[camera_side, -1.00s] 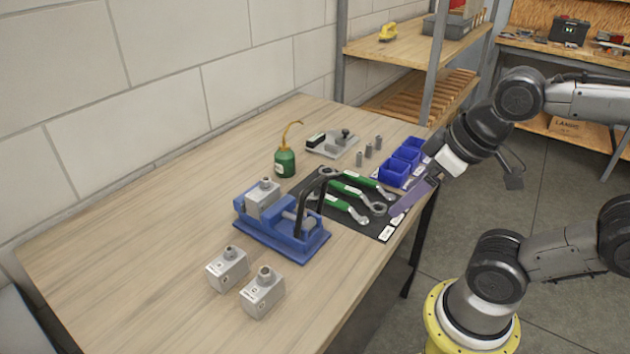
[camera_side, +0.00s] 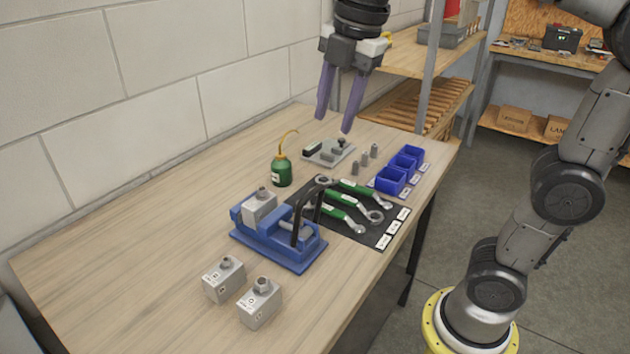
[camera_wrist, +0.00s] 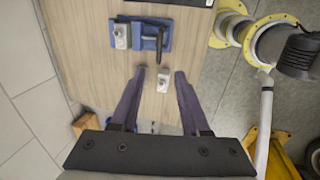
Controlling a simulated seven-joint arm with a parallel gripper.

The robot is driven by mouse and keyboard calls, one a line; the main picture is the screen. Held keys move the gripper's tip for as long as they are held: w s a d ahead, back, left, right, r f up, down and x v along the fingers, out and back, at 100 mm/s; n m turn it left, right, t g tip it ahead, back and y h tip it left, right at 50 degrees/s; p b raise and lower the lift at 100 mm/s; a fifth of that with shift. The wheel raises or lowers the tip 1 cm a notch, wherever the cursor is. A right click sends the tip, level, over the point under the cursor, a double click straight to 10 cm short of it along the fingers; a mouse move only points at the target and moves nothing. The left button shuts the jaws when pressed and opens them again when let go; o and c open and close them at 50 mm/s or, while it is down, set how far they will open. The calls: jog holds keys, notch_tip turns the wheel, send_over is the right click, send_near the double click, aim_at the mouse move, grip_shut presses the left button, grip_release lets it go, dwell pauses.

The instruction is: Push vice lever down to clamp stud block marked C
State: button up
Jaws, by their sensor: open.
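The blue vice (camera_side: 285,250) stands on the wooden bench, and also shows in the wrist view (camera_wrist: 150,43). A grey stud block (camera_side: 259,207) sits in it at its left end; I cannot read its mark. The black vice lever (camera_side: 297,222) rises upright at the right of the vice and curves over at its top. My gripper (camera_side: 333,126) is open and empty, pointing down, high above the bench and well clear of the vice and lever. In the wrist view the fingers are apart, with the vice beyond their tips.
Two loose stud blocks (camera_side: 223,279) (camera_side: 260,302) stand in front of the vice. A green oil can (camera_side: 281,172) stands behind it. Green-handled spanners (camera_side: 345,197) lie on a black mat to its right, with blue bins (camera_side: 391,181) beyond. The left part of the bench is clear.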

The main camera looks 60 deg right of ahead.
aim_at(313, 191)
jog(key=x, duration=1.5)
jog(key=shift+a, duration=0.2)
jog(key=shift+c, duration=0.2)
jog(key=shift+r, duration=0.1)
grip_shut()
dwell(0.7)
